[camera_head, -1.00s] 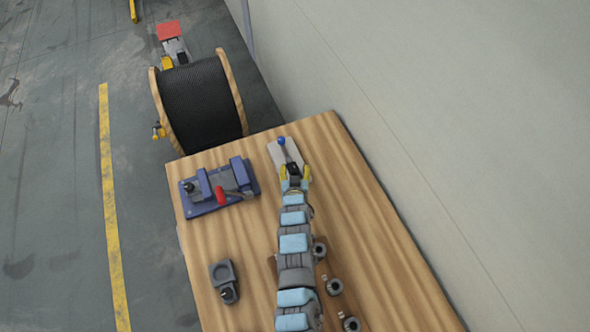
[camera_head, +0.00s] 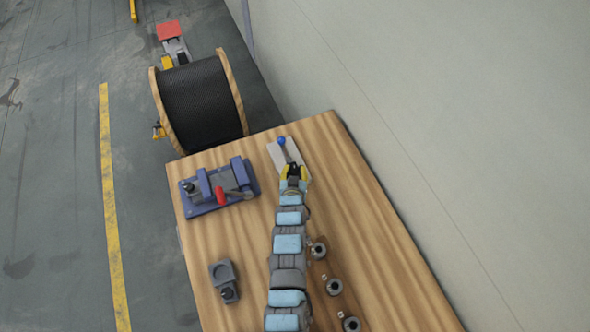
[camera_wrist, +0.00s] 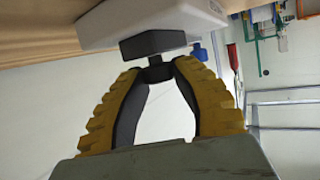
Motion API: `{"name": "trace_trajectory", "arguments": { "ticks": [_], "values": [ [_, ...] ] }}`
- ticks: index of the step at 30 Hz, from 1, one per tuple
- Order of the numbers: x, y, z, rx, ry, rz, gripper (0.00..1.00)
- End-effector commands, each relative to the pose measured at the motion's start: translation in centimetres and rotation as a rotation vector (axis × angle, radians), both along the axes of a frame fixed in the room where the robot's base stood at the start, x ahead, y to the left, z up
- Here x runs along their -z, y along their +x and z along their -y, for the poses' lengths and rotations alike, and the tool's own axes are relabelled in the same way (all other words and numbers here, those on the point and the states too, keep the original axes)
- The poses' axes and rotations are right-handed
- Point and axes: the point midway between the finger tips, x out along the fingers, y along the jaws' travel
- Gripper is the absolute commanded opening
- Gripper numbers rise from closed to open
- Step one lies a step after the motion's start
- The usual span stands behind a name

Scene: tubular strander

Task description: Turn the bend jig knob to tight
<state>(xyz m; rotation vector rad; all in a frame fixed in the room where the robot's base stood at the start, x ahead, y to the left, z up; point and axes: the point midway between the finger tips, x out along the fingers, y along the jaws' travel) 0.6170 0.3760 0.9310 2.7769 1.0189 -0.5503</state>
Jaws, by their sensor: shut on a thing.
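A light grey block, seemingly the bend jig (camera_head: 277,155), lies at the far end of the wooden table, with a blue ball (camera_head: 281,141) on it. In the wrist view the block (camera_wrist: 165,20) is at the top, with a dark knob (camera_wrist: 152,44) on its face. My gripper (camera_head: 293,170) is at the block's near part; its yellow fingers have come together. In the wrist view the fingertips (camera_wrist: 155,73) are shut on the dark knob's narrow end. The knob is mostly hidden by my gripper in the head view. I cannot read its setting.
A blue fixture (camera_head: 207,197) with a red handle stands left of my gripper. A small dark grey stand (camera_head: 222,270) is nearer on the left. Several round metal parts (camera_head: 333,286) lie right of my arm. A cable reel (camera_head: 203,103) stands beyond the table.

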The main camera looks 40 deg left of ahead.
Motion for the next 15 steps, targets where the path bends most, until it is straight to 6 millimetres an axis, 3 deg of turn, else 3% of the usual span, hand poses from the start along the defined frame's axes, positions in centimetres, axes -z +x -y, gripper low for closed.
{"name": "trace_trajectory", "arguments": {
  "ticks": [13,14,15],
  "values": [
    [0.32,-0.05,0.11,0.010,-0.006,-0.005,0.00],
    [0.32,-0.05,0.12,0.010,-0.006,-0.005,0.38],
    [0.29,-0.04,0.11,0.010,-0.005,-0.005,0.49]
  ]
}}
